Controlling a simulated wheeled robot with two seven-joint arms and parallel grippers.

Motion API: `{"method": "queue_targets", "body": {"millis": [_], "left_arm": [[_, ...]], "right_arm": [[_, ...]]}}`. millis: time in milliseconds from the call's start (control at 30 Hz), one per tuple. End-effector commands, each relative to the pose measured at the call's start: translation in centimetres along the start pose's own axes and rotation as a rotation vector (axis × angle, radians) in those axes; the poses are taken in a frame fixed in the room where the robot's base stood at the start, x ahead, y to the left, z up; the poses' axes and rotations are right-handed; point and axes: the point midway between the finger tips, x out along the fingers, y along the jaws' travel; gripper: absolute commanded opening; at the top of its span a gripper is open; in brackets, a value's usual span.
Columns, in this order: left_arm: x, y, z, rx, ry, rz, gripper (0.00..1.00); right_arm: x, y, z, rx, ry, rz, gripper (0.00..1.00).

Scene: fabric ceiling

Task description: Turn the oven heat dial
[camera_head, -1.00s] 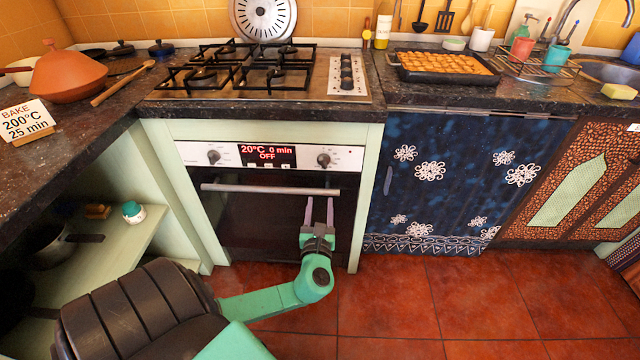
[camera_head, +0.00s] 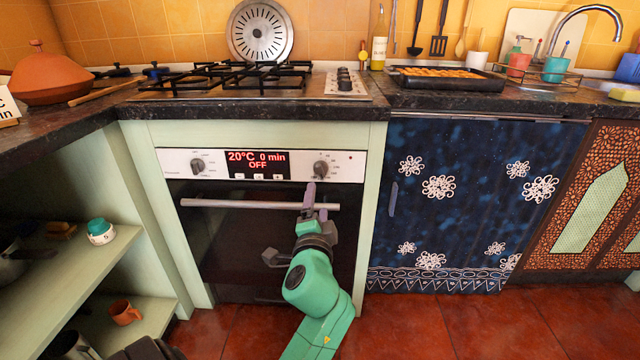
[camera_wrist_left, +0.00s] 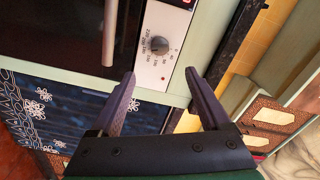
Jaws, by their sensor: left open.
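The oven control panel (camera_head: 345,166) is white with a red display (camera_head: 257,164) reading 20°C, 0 min, OFF. A dark left dial (camera_head: 197,166) and a dark right dial (camera_head: 320,169) flank the display. My left gripper (camera_head: 316,201) is open in front of the oven, just below the right dial. In the left wrist view the right dial (camera_wrist_left: 159,45), ringed by small numbers, shows beyond and between the open fingertips of the left gripper (camera_wrist_left: 160,77). The fingers look apart from the dial. My right gripper is out of view.
The horizontal oven door handle (camera_head: 240,204) runs right behind the left gripper. The hob (camera_head: 300,86) and dark countertop edge (camera_head: 250,109) lie above the panel. A patterned blue cabinet front (camera_head: 460,220) is to the right, open shelves (camera_head: 75,275) to the left.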

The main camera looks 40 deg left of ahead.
Motion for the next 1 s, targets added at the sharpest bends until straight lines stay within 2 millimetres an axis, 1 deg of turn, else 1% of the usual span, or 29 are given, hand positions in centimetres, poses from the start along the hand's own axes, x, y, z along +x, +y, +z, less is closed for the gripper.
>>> {"method": "queue_targets", "body": {"millis": [33, 167, 300, 433, 500, 600, 833, 867, 900, 967, 1000], "left_arm": [[1.1, -0.3, -0.1, 0.001, 0.0, -0.004, 0.8], [4.5, -0.3, -0.1, 0.003, -0.001, -0.005, 0.8], [8.4, -0.1, 0.0, 0.005, -0.001, -0.003, 0.8], [11.2, 0.0, 0.0, 0.006, 0.0, -0.002, 0.8], [12.1, 0.0, 0.0, 0.006, -0.001, -0.001, 0.8], [12.8, -0.1, 0.0, 0.005, -0.001, 0.0, 0.8], [12.9, -0.1, 0.0, 0.006, -0.001, 0.001, 0.8], [12.9, -0.1, 0.0, 0.006, -0.001, 0.001, 0.69], [12.9, -0.1, 0.0, 0.006, -0.001, 0.001, 0.53], [12.9, -0.1, 0.0, 0.006, -0.001, 0.001, 0.3], [12.9, -0.1, 0.0, 0.006, -0.001, 0.001, 0.15]], "right_arm": [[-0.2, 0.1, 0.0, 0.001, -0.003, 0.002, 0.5], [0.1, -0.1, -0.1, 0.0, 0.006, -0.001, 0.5], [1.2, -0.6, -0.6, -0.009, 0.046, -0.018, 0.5], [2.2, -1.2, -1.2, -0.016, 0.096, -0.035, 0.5], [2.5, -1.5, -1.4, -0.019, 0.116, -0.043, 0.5], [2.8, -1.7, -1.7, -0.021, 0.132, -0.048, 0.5], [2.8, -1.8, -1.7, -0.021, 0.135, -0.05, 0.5], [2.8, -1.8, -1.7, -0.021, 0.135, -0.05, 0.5], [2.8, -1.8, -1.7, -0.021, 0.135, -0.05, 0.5], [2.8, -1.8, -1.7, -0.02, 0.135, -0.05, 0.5], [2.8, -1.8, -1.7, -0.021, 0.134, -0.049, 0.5]]}}
